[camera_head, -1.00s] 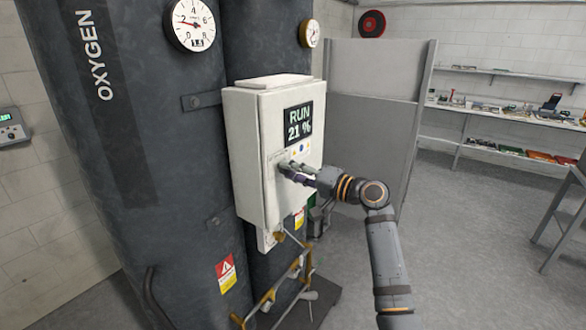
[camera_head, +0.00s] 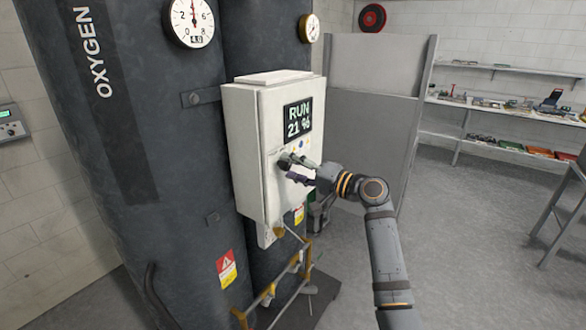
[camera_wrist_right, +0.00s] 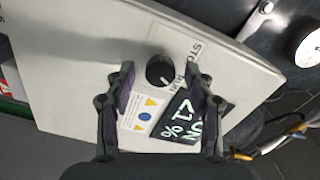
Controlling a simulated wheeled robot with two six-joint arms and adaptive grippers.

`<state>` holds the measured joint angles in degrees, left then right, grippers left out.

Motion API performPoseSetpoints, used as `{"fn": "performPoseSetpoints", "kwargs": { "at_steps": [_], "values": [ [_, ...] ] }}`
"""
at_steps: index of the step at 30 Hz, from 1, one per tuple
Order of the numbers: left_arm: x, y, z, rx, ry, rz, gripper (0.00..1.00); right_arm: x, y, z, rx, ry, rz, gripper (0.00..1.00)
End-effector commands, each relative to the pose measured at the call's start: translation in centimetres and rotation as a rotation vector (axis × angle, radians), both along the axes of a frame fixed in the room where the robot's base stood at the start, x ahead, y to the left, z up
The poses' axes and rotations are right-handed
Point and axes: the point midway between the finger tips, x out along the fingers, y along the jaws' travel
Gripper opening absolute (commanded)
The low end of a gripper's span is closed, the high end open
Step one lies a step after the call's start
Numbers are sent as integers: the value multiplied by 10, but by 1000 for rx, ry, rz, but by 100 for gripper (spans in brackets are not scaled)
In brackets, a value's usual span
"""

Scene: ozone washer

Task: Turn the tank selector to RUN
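The tank selector is a dark round knob (camera_head: 284,160) on the front of the white control box (camera_head: 255,150). In the right wrist view the knob (camera_wrist_right: 159,70) has a white pointer line aimed to the lower right, towards the RUN lettering; STOP is printed above that. My right gripper (camera_head: 291,168) is open in front of the box, its fingers apart. In the wrist view its fingertips (camera_wrist_right: 160,76) sit on either side of the knob with visible gaps, not gripping it. My left gripper is not in view.
The box is mounted on dark tanks, one marked OXYGEN (camera_head: 105,150). A pressure gauge (camera_head: 192,20) at the top reads about 4.0. Yellow-handled pipework (camera_head: 268,292) lies below the box. A grey panel (camera_head: 372,120) stands behind my right arm.

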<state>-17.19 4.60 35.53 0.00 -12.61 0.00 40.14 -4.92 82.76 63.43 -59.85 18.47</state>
Motion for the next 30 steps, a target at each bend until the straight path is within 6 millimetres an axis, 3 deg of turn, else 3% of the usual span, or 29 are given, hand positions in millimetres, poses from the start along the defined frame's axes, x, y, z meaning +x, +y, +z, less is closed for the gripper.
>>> {"fn": "performPoseSetpoints", "kwargs": {
  "at_steps": [8, 21, 30],
  "values": [
    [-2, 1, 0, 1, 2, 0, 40, -2, -4, 0, -1, 0, -1, 54],
    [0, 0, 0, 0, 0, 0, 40, -58, -80, -1, -6, 0, -2, 54],
    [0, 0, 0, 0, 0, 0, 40, -71, -98, -1, -1, 1, 0, 54]
  ]
}}
